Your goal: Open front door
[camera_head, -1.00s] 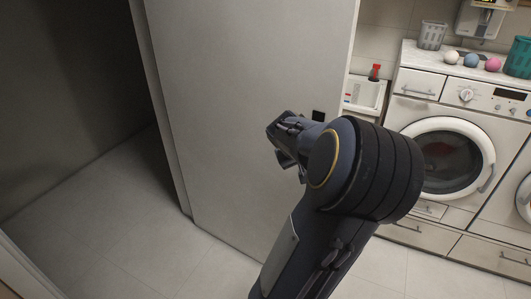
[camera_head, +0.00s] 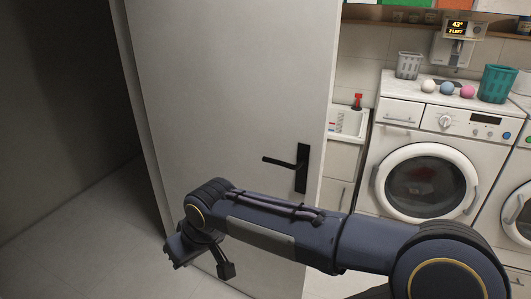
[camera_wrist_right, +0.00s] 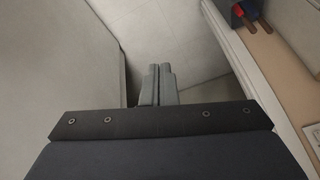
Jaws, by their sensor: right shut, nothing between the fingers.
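The door is a plain light grey panel (camera_head: 225,90) standing upright in the middle of the head view, with a black lever handle (camera_head: 290,165) near its right edge. The laundry area shows past that edge, so the door stands open at an angle. My right arm crosses in front of its lower part from the right. My right gripper is low at the door's left side in the head view, partly hidden by its own wrist. In the right wrist view, my right gripper (camera_wrist_right: 157,70) is shut and empty, above pale floor tiles. My left gripper is out of view.
A white washing machine (camera_head: 420,170) stands at right, with several coloured balls and a teal basket (camera_head: 497,84) on top. A dark wall (camera_head: 55,90) and bare floor lie to the left. A pale ledge (camera_wrist_right: 265,85) borders the wrist view's right.

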